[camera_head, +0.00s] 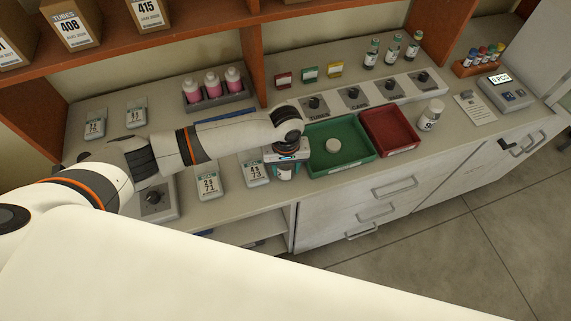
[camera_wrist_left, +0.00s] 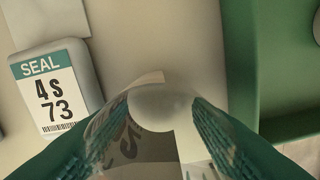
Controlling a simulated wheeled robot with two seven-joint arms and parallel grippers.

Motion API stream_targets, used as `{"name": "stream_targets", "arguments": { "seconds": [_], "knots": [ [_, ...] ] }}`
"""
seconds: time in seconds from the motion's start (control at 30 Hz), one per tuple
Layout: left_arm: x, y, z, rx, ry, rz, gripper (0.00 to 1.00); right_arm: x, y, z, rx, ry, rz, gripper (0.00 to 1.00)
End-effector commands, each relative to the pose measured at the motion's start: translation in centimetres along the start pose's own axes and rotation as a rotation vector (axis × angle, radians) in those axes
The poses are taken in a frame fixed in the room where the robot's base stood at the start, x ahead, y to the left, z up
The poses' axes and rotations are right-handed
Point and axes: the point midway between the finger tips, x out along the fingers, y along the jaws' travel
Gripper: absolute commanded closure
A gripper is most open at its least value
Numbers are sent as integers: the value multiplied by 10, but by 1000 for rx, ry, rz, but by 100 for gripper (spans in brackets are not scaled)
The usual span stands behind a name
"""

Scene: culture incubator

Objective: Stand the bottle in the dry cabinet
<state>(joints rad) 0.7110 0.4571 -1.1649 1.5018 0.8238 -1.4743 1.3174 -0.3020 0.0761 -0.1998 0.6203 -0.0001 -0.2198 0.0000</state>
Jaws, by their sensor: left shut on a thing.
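My left gripper (camera_head: 287,168) is over the bench, pointing down between the seal marked 73 and the green tray. In the left wrist view its two green fingers (camera_wrist_left: 165,140) are shut on a pale bottle (camera_wrist_left: 163,108) with a round whitish top and dark lettering. In the head view the gripper hides most of this bottle. I cannot tell whether its base touches the bench. Another white bottle (camera_head: 430,115) with a dark-lettered label stands right of the red tray. I cannot make out which part of the scene is the dry cabinet. My right gripper is not in view.
The green tray (camera_head: 356,163) holds a round pale thing; the red tray (camera_head: 408,148) looks empty. The seal marked 73 (camera_head: 254,170) also shows in the wrist view (camera_wrist_left: 55,88). Pink bottles stand in a grey rack (camera_head: 218,100). Shelves with boxes hang above the bench's back.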

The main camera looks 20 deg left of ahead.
Motion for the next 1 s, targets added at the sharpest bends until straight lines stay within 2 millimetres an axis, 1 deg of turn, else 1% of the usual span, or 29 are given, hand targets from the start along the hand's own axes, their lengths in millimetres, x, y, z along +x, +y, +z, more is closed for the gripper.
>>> {"name": "stream_targets", "arguments": {
  "seconds": [0.27, 0.3, 0.37, 0.4, 0.43, 0.67, 0.77, 0.87, 1.0],
  "knots": [
    [3, 0, 0, 0, 1, 0, 76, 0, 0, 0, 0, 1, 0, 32],
    [3, 0, 0, 0, 0, 0, 51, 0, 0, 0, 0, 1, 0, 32],
    [3, 0, 0, 0, 0, 0, 41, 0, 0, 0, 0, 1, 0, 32],
    [3, 0, 0, 0, 0, 0, 35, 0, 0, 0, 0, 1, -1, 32],
    [3, 0, 0, 0, 0, 0, 32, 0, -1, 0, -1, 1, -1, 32],
    [2, 0, 0, 0, 0, 0, 32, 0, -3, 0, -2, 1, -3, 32],
    [-1, 0, 0, 0, -1, 0, 32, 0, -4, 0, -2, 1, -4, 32],
    [-11, -1, 0, 0, 0, -3, 32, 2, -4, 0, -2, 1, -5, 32],
    [-39, -1, 1, 1, -3, -4, 32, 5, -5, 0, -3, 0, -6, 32]
  ]
}}
